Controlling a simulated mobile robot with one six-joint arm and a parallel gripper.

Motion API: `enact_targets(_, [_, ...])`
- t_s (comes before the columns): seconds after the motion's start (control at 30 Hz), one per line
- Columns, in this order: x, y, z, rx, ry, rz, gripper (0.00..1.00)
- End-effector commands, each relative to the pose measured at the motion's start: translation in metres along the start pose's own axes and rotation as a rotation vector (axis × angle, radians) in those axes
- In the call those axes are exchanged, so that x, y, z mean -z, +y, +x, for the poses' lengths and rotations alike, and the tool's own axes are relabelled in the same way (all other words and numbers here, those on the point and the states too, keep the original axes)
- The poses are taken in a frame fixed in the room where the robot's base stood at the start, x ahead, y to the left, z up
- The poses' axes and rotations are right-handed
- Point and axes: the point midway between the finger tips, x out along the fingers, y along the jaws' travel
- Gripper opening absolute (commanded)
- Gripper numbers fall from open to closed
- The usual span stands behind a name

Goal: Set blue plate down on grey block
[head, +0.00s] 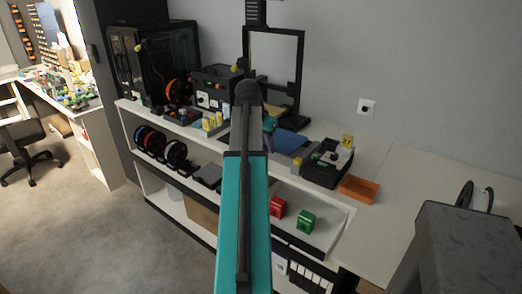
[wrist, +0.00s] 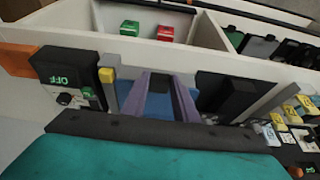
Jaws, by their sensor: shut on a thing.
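My gripper shows in the wrist view as two purple fingers (wrist: 166,82), with the blue plate (wrist: 158,106) between them. The gripper is shut on the plate. In the head view the blue plate (head: 288,141) shows as a flat dark-blue patch over the table, just right of my arm. My gripper (head: 268,142) is mostly hidden behind the arm there. The grey block (head: 304,153) shows at the plate's right side, close to it; whether they touch, I cannot tell. In the wrist view a grey piece, probably this block (wrist: 110,90), lies left of the fingers.
A black device (head: 322,171) with a yellow part stands right of the block, and an orange tray (head: 359,189) beyond it. A black printer frame (head: 275,75) stands behind. Red (head: 278,207) and green (head: 306,222) boxes sit on the lower shelf. The right tabletop is mostly clear.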

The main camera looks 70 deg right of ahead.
Motion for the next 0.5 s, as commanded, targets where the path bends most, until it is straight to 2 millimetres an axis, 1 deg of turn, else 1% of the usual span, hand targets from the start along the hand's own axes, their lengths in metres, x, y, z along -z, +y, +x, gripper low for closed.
enact_targets(0.07, [0.0056, -0.0009, 0.0042, 0.0, 0.001, 0.001, 0.0])
enact_targets(0.23, [0.0043, -0.0001, 0.0022, 0.0, 0.001, 0.0, 0.0])
enact_targets(0.5, [0.0086, 0.0004, 0.0043, 0.0, 0.003, 0.001, 0.0])
